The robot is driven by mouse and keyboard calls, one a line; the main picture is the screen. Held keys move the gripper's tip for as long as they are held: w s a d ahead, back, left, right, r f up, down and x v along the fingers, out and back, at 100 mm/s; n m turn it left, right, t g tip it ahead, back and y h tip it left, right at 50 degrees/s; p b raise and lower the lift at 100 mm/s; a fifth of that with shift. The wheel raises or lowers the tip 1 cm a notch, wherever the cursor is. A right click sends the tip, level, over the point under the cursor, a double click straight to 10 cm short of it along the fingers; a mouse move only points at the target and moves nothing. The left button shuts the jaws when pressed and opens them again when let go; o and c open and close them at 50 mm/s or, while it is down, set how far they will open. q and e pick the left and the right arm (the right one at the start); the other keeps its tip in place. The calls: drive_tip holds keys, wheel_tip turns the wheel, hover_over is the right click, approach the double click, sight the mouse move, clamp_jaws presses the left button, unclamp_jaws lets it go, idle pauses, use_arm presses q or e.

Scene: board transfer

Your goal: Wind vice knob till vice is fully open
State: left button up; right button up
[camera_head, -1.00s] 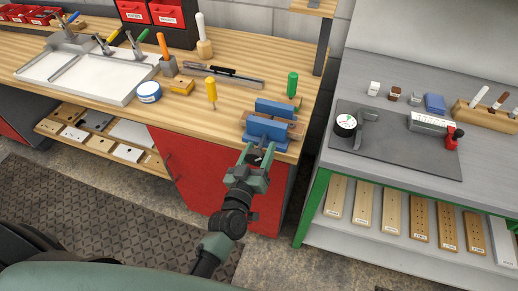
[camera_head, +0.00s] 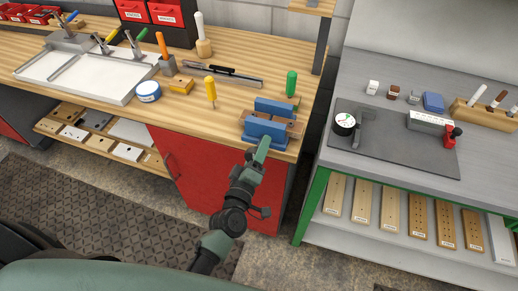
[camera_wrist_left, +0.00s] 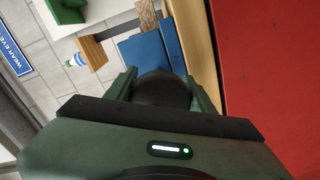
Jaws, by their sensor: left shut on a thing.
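The blue vice (camera_head: 264,130) is mounted at the front right corner of the wooden workbench. Its far blue jaw (camera_head: 274,107) stands apart from the near one, with brown faces between them. My left gripper (camera_head: 262,150) is at the front of the vice, with its fingers seen edge-on. In the left wrist view, my left gripper (camera_wrist_left: 163,88) is shut on the black round vice knob (camera_wrist_left: 160,90), one finger on each side. The blue vice also shows behind the knob (camera_wrist_left: 145,55). The knob is hidden by the fingers in the head view. My right gripper is not in view.
The red cabinet front (camera_head: 200,178) is just below the knob, close to my left gripper. A green-handled tool (camera_head: 291,84) and a yellow-handled screwdriver (camera_head: 211,90) stand near the vice. A grey bench (camera_head: 400,185) is at right, across a gap.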

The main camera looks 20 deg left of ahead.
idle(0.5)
use_arm(q)
drive_tip(key=o, duration=1.3)
drive_tip(key=shift+o, duration=0.2)
drive_tip(key=shift+s+f, duration=0.15)
drive_tip(key=shift+s, duration=0.4)
drive_tip(key=s+b, duration=0.1)
drive_tip(key=s, duration=0.5)
drive_tip(key=shift+s+a+b, duration=0.15)
drive_tip(key=shift+s+b, duration=0.15)
drive_tip(key=shift+s, duration=0.05)
